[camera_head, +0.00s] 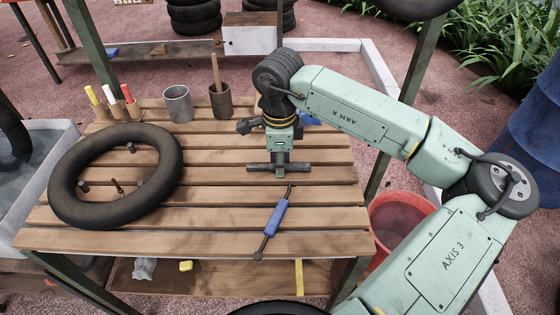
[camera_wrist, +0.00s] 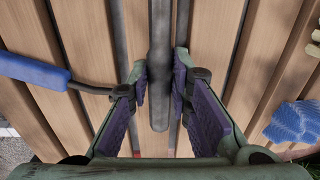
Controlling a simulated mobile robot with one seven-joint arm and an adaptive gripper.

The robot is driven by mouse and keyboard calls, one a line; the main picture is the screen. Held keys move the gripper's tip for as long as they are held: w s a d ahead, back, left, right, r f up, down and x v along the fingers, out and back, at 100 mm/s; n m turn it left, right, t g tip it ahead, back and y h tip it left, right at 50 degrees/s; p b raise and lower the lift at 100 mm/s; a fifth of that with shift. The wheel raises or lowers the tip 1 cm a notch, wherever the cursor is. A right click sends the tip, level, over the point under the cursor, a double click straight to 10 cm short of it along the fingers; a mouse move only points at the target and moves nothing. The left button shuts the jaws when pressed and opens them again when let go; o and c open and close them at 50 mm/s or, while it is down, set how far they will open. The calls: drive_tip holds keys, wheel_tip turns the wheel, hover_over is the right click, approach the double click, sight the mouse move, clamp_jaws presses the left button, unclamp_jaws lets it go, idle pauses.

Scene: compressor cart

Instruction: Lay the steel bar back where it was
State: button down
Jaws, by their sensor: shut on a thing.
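The dark grey steel bar (camera_head: 258,168) lies level, left to right, low over the slatted wooden table in the head view. My gripper (camera_head: 280,163) points down and is shut on the bar near its middle. In the wrist view the bar (camera_wrist: 160,35) runs up the picture between the purple-padded fingers of my gripper (camera_wrist: 160,85). I cannot tell whether the bar touches the slats (camera_head: 215,195) or hangs just above them. The pads hide part of its sides.
A blue-handled tool (camera_head: 276,218) lies in front of my gripper. A black tyre or tube (camera_head: 65,165) lies at the left. A grey cup (camera_head: 178,104), a brown pot (camera_head: 220,101) and markers (camera_head: 110,95) stand behind.

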drive_tip(key=c, duration=1.5)
unclamp_jaws()
drive_tip(key=shift+o, duration=0.2)
drive_tip(key=shift+r+p, duration=0.3)
drive_tip(key=shift+p, duration=0.1)
wheel_tip(320, 180, up, 12)
drive_tip(key=b, duration=0.3)
drive_tip(key=shift+s+f, duration=0.15)
drive_tip(key=shift+s, duration=0.2)
